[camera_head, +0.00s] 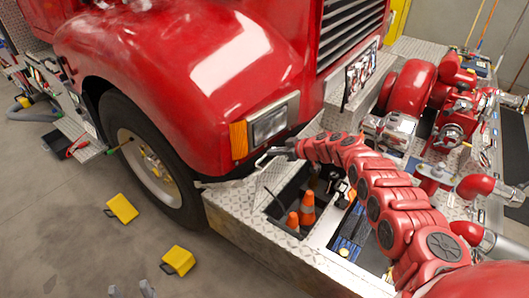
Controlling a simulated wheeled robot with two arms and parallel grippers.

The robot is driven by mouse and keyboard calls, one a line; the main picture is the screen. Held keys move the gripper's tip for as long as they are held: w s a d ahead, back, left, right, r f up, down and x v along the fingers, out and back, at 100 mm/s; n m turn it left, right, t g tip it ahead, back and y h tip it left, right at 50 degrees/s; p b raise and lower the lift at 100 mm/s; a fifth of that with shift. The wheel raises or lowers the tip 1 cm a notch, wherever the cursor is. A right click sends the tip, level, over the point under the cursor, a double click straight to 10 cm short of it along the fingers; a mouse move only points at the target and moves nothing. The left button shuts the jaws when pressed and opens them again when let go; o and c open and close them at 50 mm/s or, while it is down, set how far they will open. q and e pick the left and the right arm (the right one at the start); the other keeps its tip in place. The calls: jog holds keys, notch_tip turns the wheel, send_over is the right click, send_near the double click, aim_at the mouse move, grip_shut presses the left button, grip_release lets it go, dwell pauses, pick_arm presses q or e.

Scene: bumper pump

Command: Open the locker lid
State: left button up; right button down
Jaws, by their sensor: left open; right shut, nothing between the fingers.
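The locker is set into the silver tread-plate bumper (226,214) at the front of the red truck. Its opening shows, with orange traffic cones (307,208) and dark gear inside. A tread-plate panel that looks like the lid (273,178) stands raised at the opening's left side, with a thin metal handle (264,158) near its top. My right gripper (278,152) is shut and empty beside that handle; I cannot tell whether it touches. My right arm hides part of the opening. My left gripper (130,291) is open at the bottom edge, over the floor, away from the locker.
Yellow wheel chocks (122,208) (178,261) lie on the floor near the front tire (145,160). The headlight (268,124) and fender sit just above the bumper. Red pump piping (450,120) fills the right side. The floor at lower left is mostly clear.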

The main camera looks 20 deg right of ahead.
aim_at(264, 155)
jog(key=shift+b+x, duration=1.3)
jog(key=shift+x, duration=1.3)
